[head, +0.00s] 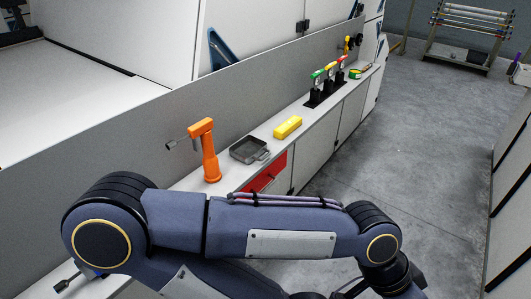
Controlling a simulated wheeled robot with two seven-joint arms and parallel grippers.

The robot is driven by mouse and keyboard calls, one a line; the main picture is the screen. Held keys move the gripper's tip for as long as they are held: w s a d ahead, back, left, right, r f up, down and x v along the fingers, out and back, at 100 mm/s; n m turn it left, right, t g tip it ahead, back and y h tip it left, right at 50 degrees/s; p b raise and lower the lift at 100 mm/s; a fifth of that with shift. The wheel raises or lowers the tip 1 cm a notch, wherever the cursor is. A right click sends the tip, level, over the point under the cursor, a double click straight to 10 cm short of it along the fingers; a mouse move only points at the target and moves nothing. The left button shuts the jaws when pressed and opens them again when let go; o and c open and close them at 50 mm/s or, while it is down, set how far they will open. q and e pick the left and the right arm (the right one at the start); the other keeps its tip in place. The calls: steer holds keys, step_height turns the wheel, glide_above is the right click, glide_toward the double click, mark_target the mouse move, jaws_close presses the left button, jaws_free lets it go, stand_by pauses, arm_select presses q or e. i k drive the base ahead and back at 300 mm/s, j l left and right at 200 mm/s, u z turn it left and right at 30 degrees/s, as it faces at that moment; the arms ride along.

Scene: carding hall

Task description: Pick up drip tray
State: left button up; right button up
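The drip tray is a shallow dark grey square tray (247,153) with a short handle at its right. It sits on the narrow light grey ledge (225,170) along the machine, just right of an orange upright device. It looks empty. One of my arms crosses the lower part of the head view, in front of and below the tray, and does not visibly touch it. Neither gripper shows in the picture.
The orange device (209,155) stands left of the tray with a grey rod. A yellow block (288,127) lies to the right. Farther along are several coloured-handled tools in black holders (327,89) and a green-yellow item (355,74). A red drawer front (268,174) is below. The floor (425,130) right is open.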

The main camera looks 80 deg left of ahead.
mark_target(248, 148)
steer(key=u, duration=2.95)
steer(key=i+l+u, duration=0.25)
steer(key=u, duration=0.25)
steer(key=i+l+u, duration=0.55)
steer(key=l+u, duration=0.4)
steer(key=j, duration=0.1)
